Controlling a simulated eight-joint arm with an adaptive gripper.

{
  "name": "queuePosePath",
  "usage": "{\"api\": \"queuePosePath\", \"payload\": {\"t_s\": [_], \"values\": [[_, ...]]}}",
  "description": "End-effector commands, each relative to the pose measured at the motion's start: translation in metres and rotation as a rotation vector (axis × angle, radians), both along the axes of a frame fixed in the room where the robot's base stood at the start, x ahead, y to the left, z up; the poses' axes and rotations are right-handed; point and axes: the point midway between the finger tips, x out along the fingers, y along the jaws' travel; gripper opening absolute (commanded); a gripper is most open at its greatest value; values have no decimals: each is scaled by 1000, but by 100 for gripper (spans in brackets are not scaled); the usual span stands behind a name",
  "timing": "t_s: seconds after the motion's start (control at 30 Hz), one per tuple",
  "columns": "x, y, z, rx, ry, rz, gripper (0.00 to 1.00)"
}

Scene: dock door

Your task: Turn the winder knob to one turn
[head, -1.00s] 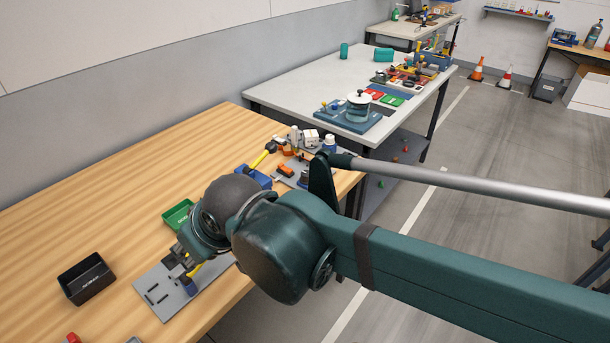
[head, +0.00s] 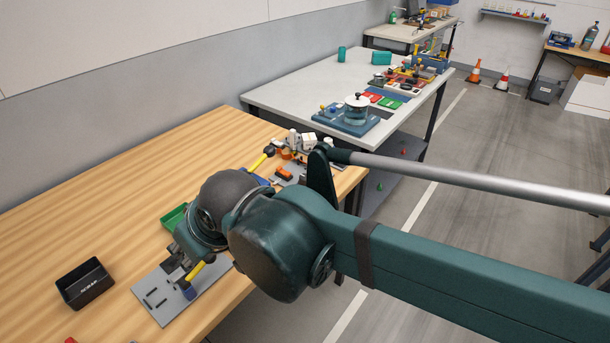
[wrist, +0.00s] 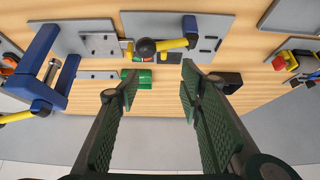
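The winder shows in the wrist view as a yellow crank arm (wrist: 172,43) on a blue hub (wrist: 190,25), with a round black knob (wrist: 146,47) at its other end. It is mounted on a grey plate (wrist: 165,22). In the head view the yellow arm (head: 203,267) and blue hub (head: 188,291) show on the plate (head: 160,301), partly covered by my wrist; I cannot make out the knob there. My gripper (wrist: 150,88) is open, its two green pads wide apart. In the wrist picture, the knob appears above the gap between them, with nothing gripped.
A black bin (head: 85,284) stands left of the plate, and a green bin (head: 174,217) behind it on the wooden bench (head: 110,200).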

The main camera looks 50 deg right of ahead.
Motion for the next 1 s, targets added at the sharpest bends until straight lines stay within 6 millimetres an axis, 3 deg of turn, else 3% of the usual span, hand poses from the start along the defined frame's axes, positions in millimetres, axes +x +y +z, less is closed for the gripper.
{"api": "queuePosePath", "payload": {"t_s": [0.27, 0.7, 1.0], "values": [[0, 0, 43, 0, 0, 0, 38], [0, 0, 94, 0, 0, 0, 38], [10, -14, 103, -45, 26, 30, 38]]}}
